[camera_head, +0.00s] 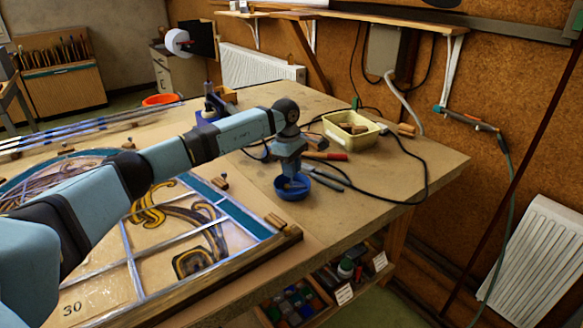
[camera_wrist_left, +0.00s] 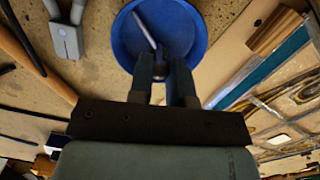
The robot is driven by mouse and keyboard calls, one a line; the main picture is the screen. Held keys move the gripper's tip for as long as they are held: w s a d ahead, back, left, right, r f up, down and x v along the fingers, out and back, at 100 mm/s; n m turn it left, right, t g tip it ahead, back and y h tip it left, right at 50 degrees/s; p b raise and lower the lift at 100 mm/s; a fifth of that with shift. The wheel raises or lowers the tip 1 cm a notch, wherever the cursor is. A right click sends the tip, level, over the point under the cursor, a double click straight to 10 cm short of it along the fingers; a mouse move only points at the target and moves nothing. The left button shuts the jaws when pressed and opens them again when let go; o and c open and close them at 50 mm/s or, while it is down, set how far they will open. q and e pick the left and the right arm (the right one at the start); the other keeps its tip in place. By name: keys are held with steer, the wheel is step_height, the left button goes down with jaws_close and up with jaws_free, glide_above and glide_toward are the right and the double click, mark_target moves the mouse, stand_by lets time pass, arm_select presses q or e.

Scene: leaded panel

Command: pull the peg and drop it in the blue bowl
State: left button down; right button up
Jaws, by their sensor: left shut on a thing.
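The blue bowl (camera_head: 281,192) stands on the workbench, right of the leaded panel (camera_head: 150,250). My left gripper (camera_head: 292,178) points down over the bowl, its fingertips at or just inside the rim. In the left wrist view the fingers (camera_wrist_left: 162,72) reach over the near part of the bowl (camera_wrist_left: 190,30). They are shut on a slim grey peg (camera_wrist_left: 146,30), whose thin shaft shows beyond the fingertips against the blue inside. I cannot tell whether the peg touches the bowl. My right gripper is out of view.
Pliers (camera_head: 325,180) and a red-handled tool (camera_head: 325,156) lie behind and right of the bowl. A yellow tray (camera_head: 352,141) with wooden blocks stands farther back. A black cable (camera_head: 400,201) loops on the right. A wooden block (camera_head: 275,220) sits by the panel corner.

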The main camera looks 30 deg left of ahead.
arm_select(q)
steer(key=shift+f+b, duration=0.4)
steer(key=shift+f, duration=0.4)
stand_by(0.4)
steer(key=c, duration=1)
jaws_free()
steer(key=r, duration=0.4)
steer(key=a+r, duration=0.1)
steer(key=r, duration=0.9)
steer(key=shift+a, duration=0.35)
steer(key=shift+f, duration=0.15)
